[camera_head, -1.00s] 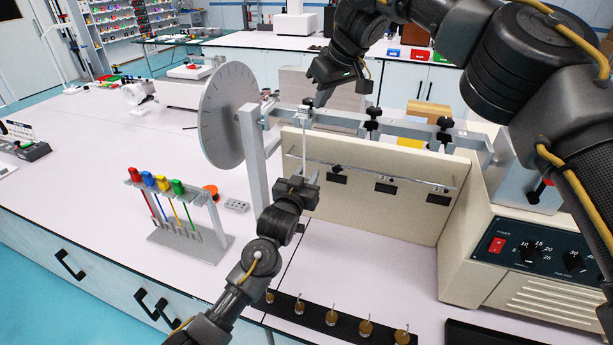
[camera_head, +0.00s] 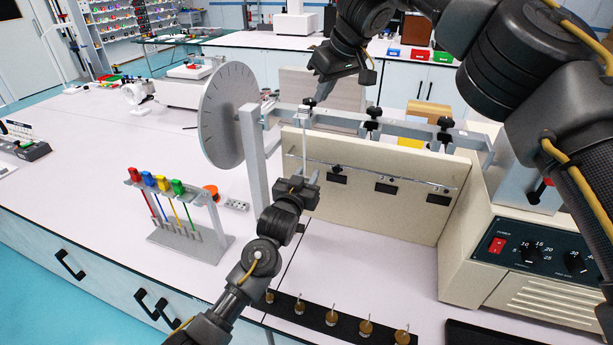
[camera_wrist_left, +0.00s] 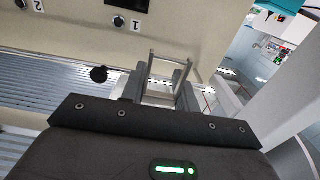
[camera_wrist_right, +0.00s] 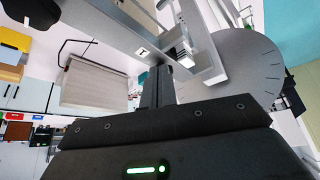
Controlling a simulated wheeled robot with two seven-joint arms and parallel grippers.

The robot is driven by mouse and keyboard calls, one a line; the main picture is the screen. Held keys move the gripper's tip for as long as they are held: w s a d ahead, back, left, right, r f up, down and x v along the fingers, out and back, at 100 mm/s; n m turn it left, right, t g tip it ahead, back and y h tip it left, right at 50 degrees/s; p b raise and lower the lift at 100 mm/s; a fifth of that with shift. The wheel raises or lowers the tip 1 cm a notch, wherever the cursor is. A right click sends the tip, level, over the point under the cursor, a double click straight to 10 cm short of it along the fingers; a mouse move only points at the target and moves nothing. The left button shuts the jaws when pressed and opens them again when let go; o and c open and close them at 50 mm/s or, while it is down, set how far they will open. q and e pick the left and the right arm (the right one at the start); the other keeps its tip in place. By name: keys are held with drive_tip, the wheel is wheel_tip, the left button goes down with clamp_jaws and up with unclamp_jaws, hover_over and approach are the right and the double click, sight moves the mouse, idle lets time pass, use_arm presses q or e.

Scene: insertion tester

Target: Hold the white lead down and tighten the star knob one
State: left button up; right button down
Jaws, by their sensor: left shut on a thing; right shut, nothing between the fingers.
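The white lead (camera_head: 301,150) hangs down from the left end of the metal rail, in front of the beige panel. My left gripper (camera_head: 304,181) is shut on its lower part; its fingers (camera_wrist_left: 163,85) show below label 1 in the left wrist view. Star knob one (camera_head: 308,102) is a small black knob on top of the rail, partly hidden by my right gripper. My right gripper (camera_head: 321,94) is shut and empty, pointing down with its fingertips at the knob. In the right wrist view its closed fingers (camera_wrist_right: 157,82) are close to the rail; contact cannot be told.
Star knobs two (camera_head: 372,118) and three (camera_head: 445,127) stand further right on the rail (camera_head: 405,129). The graduated disc (camera_head: 228,115) and an upright post are left of my grippers. A rack of coloured tools (camera_head: 180,215) stands at left. A strip with brown weights (camera_head: 331,317) lies in front.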

drive_tip(key=shift+r, duration=2.15)
use_arm(q)
drive_tip(key=o, duration=1)
drive_tip(key=shift+o, duration=0.2)
use_arm(e)
drive_tip(key=shift+f, duration=0.1)
use_arm(q)
drive_tip(key=b+v, duration=0.2)
drive_tip(key=v, duration=0.9)
use_arm(e)
wheel_tip(320, 180, down, 2)
drive_tip(key=shift+f, duration=0.15)
use_arm(q)
drive_tip(key=shift+w, duration=0.1)
